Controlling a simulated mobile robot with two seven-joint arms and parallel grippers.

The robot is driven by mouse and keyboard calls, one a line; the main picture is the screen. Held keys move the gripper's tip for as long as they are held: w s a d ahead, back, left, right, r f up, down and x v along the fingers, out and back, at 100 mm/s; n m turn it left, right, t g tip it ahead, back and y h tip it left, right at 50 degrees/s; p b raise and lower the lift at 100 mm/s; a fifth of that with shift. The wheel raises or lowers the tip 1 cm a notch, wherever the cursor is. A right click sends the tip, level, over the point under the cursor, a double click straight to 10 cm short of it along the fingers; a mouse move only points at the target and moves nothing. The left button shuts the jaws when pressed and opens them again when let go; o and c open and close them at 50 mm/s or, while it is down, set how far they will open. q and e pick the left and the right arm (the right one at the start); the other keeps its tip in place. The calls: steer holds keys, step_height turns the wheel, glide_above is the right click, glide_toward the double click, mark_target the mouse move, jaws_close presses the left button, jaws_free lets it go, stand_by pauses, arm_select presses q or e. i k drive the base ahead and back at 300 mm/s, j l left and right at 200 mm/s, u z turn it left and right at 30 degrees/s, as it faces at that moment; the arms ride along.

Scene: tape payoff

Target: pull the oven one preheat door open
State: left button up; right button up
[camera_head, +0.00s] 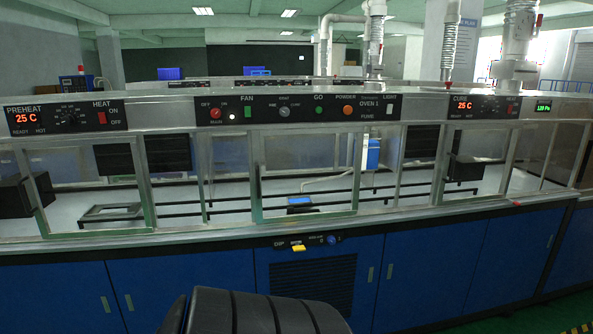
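The oven's preheat section is at the left of the head view, under a black preheat panel (68,116) reading 25 C. Below the panel is the preheat door (145,182), a clear pane in a pale metal frame. The door stands upright across the front of the left bay. Whether it is fully shut is hard to tell, because the pane is see-through. Behind it I see a dark box at the left and a flat pale frame (110,212) on the oven floor. Neither of my grippers is in view, and nothing is seen touching the door.
More framed clear panes continue right under the oven 1 panel (299,109) and the cure panel (485,107). A counter ledge runs along the front above blue cabinets (430,265). A dip panel (307,242) is at front centre. A black ribbed part of mine shows at bottom centre.

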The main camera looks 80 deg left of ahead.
mark_target(19, 147)
steer(key=i+l+u, duration=0.1)
steer(key=u, duration=0.3)
steer(key=i+l+u, duration=0.15)
steer(key=u, duration=3.45)
